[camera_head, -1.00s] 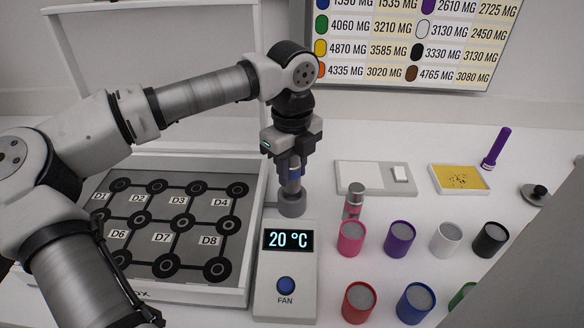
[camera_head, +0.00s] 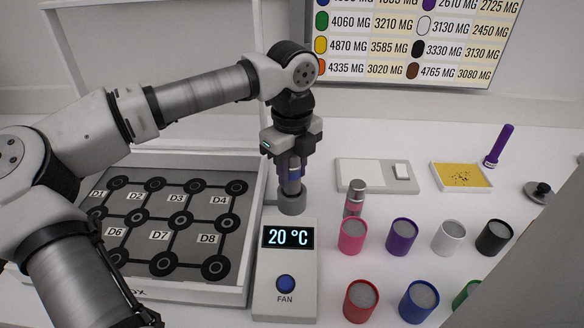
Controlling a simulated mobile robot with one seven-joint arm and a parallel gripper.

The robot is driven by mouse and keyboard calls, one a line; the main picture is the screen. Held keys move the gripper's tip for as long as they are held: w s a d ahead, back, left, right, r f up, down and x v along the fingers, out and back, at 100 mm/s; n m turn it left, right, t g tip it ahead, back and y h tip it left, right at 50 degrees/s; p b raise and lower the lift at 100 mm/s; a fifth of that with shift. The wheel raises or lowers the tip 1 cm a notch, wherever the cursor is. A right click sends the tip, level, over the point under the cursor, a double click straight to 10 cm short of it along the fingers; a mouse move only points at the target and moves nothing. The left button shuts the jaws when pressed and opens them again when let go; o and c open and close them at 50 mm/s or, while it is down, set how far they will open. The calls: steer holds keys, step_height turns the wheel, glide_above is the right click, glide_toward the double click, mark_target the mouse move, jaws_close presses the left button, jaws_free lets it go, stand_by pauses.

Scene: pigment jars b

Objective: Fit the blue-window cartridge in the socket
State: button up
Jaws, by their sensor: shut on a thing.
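The blue-window cartridge (camera_head: 294,172) is a silver cylinder with a blue band. My gripper (camera_head: 291,160) is shut on it and holds it upright, pointing down. The cartridge's lower end meets the grey round socket (camera_head: 292,204) at the back of the fan unit. I cannot tell how deep it sits, as the socket wall hides its bottom. A second silver cartridge with a pink window (camera_head: 355,197) stands on the table to the right.
The fan unit (camera_head: 285,255) reads 20 °C and has a blue button. A tray with a dark grid (camera_head: 257,205) lies left. Several coloured jars, including a pink one (camera_head: 351,237), stand right. A scale (camera_head: 372,177) and yellow tray (camera_head: 436,166) lie behind them.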

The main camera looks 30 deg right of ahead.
steer(key=shift+f+b, duration=1.3)
steer(key=shift+f, duration=0.15)
steer(key=o, duration=1.1)
steer(key=shift+c, duration=0.2)
steer(key=shift+r, duration=0.1)
step_height(320, 180, up, 14)
steer(key=shift+f+b, duration=0.1)
steer(key=shift+b, duration=0.55)
steer(key=shift+s+f, duration=0.1)
